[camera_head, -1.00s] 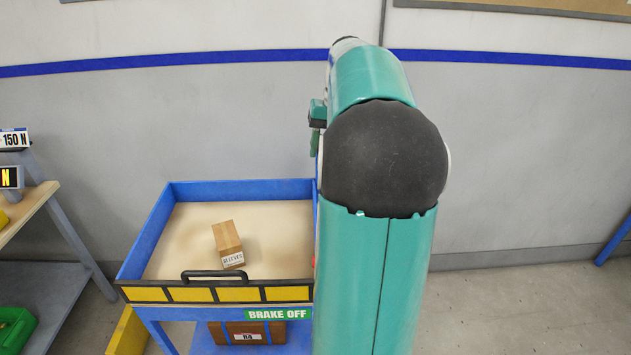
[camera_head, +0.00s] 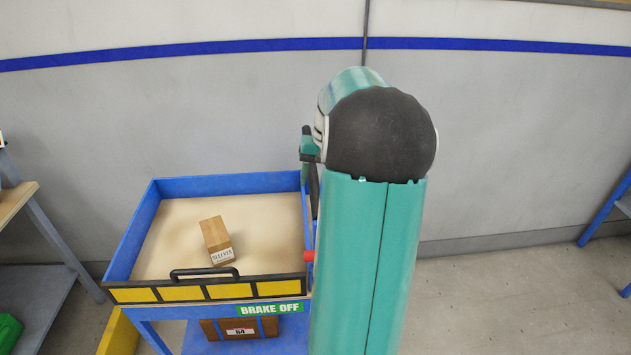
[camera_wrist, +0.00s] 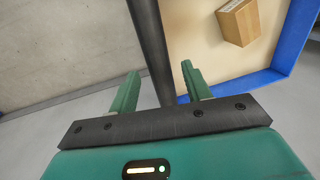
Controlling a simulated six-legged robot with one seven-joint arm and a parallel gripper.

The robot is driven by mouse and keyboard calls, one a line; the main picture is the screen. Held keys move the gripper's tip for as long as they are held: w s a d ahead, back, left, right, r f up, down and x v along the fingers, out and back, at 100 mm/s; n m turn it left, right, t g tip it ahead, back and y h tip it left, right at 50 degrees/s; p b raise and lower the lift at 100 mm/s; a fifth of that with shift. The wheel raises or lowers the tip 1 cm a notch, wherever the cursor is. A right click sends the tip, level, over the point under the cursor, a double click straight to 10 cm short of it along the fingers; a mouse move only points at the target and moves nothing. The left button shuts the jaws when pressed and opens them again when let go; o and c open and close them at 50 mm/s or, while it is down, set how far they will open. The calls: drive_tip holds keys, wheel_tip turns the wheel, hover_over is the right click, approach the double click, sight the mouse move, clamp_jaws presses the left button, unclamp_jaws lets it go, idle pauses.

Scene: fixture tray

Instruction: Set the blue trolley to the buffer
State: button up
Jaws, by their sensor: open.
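The blue trolley (camera_head: 128,232) stands at the lower left of the head view, a blue-rimmed tray with a yellow-and-black front edge. A green label on it reads BRAKE OFF (camera_head: 270,309). A dark bar (camera_head: 314,190) shows at its right side, partly hidden by my arm. My gripper (camera_wrist: 160,67) is open in the wrist view, with the same dark bar (camera_wrist: 149,35) passing between its two green fingers; contact cannot be told. In the head view my gripper (camera_head: 307,146) is small beside my arm. I cannot identify the buffer for sure; a yellow block (camera_head: 120,333) sits at the trolley's lower left.
A cardboard box marked SLEEVES (camera_head: 216,240) lies in the tray. A brown case (camera_head: 240,328) sits on the lower shelf. A bench (camera_head: 45,225) stands left, a blue-legged stand (camera_head: 606,208) right. Floor right of my arm is clear.

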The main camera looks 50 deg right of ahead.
drive_tip(key=shift+w+f, duration=0.15)
drive_tip(key=shift+f, duration=0.65)
drive_tip(key=shift+a, duration=0.1)
clamp_jaws()
drive_tip(key=w+a, duration=1.8)
drive_tip(key=w, duration=0.3)
drive_tip(key=shift+a, duration=0.35)
drive_tip(key=shift+w+a+r, duration=0.1)
drive_tip(key=shift+w, duration=0.05)
